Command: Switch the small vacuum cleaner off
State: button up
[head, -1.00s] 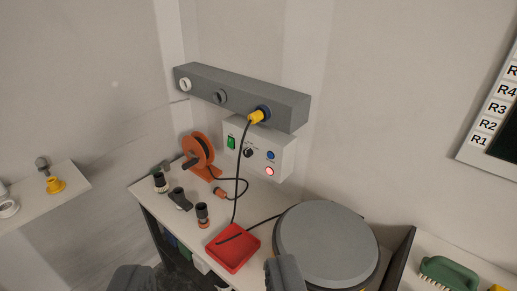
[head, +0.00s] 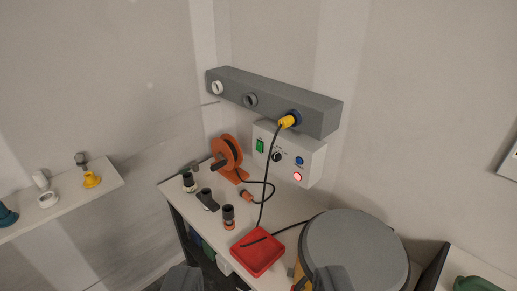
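A round drum with a grey lid (head: 355,250) and a bit of yellow body stands at the lower right; it looks like the small vacuum cleaner, with its lower part hidden. A black cable runs from the red tray (head: 268,262) toward it. On the wall, a white control box (head: 312,162) carries a green rocker switch (head: 260,145), a black knob (head: 277,156), a blue button (head: 299,160) and a glowing red button or lamp (head: 297,177). My gripper (head: 257,274) is at the bottom edge, its two dark fingers wide apart and empty. The right finger overlaps the drum in view.
A grey rail (head: 265,96) above the box holds a yellow plug (head: 288,122) with a hanging black cable. An orange cable reel (head: 229,155) and several dark-topped fittings (head: 207,199) stand on the bench. A shelf (head: 110,181) with small parts is at the left.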

grip_shut()
dwell(1.6)
